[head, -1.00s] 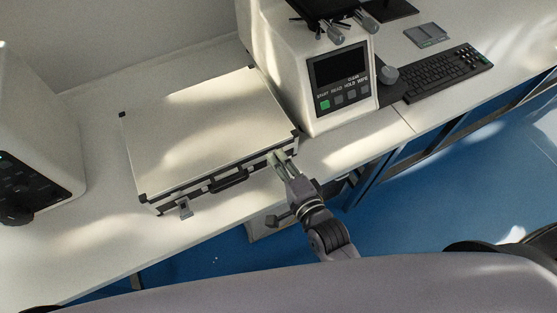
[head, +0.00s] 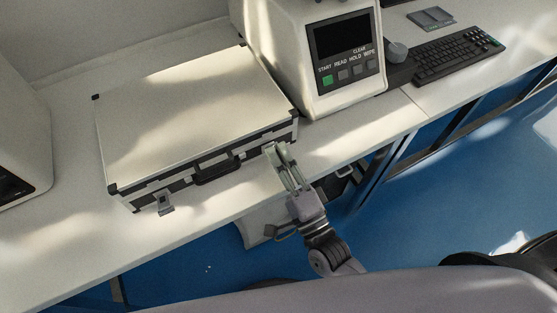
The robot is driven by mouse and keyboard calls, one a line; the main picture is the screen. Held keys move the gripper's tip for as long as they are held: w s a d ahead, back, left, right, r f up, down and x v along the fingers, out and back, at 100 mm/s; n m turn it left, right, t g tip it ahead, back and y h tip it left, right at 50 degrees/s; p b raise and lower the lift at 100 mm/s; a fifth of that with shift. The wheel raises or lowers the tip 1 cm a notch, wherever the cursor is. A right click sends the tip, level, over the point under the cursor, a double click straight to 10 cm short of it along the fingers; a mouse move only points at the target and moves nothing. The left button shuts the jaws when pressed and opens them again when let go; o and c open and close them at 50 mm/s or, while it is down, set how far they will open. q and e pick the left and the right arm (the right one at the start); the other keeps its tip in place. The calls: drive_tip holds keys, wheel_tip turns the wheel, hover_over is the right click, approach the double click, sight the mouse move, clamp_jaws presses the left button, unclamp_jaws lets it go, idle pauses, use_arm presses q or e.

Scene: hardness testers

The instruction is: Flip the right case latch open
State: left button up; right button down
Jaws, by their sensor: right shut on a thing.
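A closed, pale case (head: 200,110) with dark edges and black corners lies on the bench in the head view. Its black handle (head: 217,170) is on the front side. The left case latch (head: 165,203) hangs outward and down from the front, near the left corner. My right gripper (head: 278,153) is at the front of the case near its right corner. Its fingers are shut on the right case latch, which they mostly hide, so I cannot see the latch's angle. My left gripper is not in view.
A white hardness tester (head: 318,60) with a dark screen and buttons stands close to the case's right side. Another pale machine (head: 20,130) stands at the left. A keyboard (head: 458,54) lies at the back right. The bench front edge runs just below the case.

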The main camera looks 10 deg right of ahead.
drive_tip(key=shift+f, duration=0.1)
drive_tip(key=c, duration=1.7)
unclamp_jaws()
drive_tip(key=shift+o, duration=0.2)
drive_tip(key=v, duration=1.2)
